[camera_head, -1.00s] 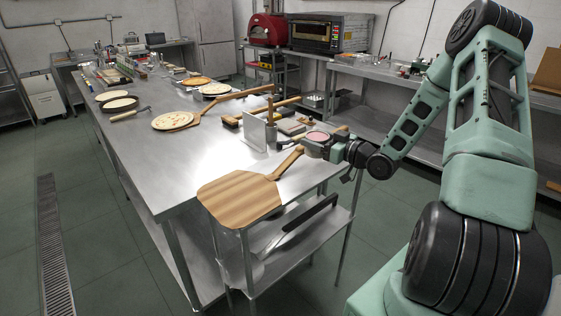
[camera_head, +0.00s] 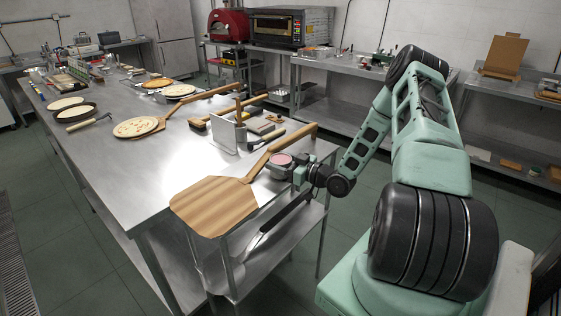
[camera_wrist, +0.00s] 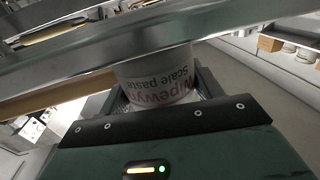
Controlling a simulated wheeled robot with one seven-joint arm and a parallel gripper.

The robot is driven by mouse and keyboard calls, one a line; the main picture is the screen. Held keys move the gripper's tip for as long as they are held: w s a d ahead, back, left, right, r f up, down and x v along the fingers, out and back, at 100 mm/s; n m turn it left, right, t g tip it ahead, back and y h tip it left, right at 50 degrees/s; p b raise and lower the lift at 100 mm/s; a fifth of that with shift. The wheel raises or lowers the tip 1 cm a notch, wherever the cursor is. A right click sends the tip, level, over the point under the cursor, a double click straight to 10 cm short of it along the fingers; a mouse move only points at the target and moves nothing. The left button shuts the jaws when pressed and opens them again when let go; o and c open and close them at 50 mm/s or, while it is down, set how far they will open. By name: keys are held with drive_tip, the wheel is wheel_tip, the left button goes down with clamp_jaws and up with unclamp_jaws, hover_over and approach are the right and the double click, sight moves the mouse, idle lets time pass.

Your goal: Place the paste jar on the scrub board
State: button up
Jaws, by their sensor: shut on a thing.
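The paste jar (camera_head: 281,159) has a pinkish top and sits between the fingers of my gripper (camera_head: 285,169). In the wrist view the jar (camera_wrist: 158,78) is white, with dark red and grey lettering that reads "Scale paste" upside down. My gripper is shut on it and holds it near the right edge of the steel table, beside a wooden peel's handle. I cannot tell for sure which thing is the scrub board; small wooden pieces (camera_head: 265,125) lie on the table behind an upright grey panel (camera_head: 228,136).
The wooden peel (camera_head: 214,205) lies at the table's near corner, its handle running back past the jar. Pizzas (camera_head: 136,127) and pans stand farther left on the steel table (camera_head: 120,178). Ovens (camera_head: 291,27) stand at the back. A side bench with shelves runs along the right.

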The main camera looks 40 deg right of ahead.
drive_tip(key=shift+f, duration=0.2)
drive_tip(key=shift+f+b, duration=0.15)
drive_tip(key=shift+b, duration=0.15)
drive_tip(key=o, duration=1.2)
drive_tip(key=shift+o, duration=0.2)
